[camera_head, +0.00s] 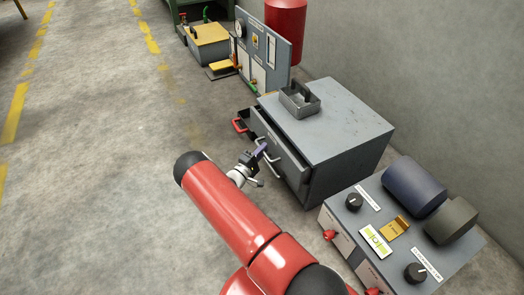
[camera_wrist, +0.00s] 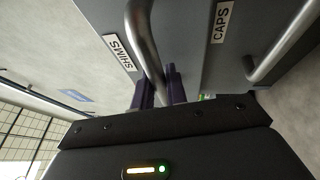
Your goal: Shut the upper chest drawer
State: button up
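The grey chest (camera_head: 345,125) stands at the right in the head view, its drawer fronts facing left. A drawer front (camera_head: 284,155) with a metal handle stands out a little from the body. My gripper (camera_head: 260,151) is at this handle. In the wrist view, my two dark fingers (camera_wrist: 161,88) are close together on either side of the metal handle (camera_wrist: 140,30) beside the SHIMS label (camera_wrist: 120,52). They look shut on it; the contact is partly hidden. A second face labelled CAPS (camera_wrist: 222,20) has its own handle (camera_wrist: 285,45).
A grey tray (camera_head: 299,101) sits on top of the chest. A control box (camera_head: 400,235) with knobs stands close in front of the chest. Gauge panels (camera_head: 262,55) stand behind. The floor to the left is clear.

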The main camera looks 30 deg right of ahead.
aim_at(271, 147)
grip_shut()
jog(key=shift+w+d+b, duration=0.15)
jog(key=shift+d+b, duration=0.25)
jog(key=shift+d, duration=1.75)
jog(key=o, duration=0.6)
grip_release()
jog(key=shift+d, duration=0.15)
jog(key=v, duration=0.8)
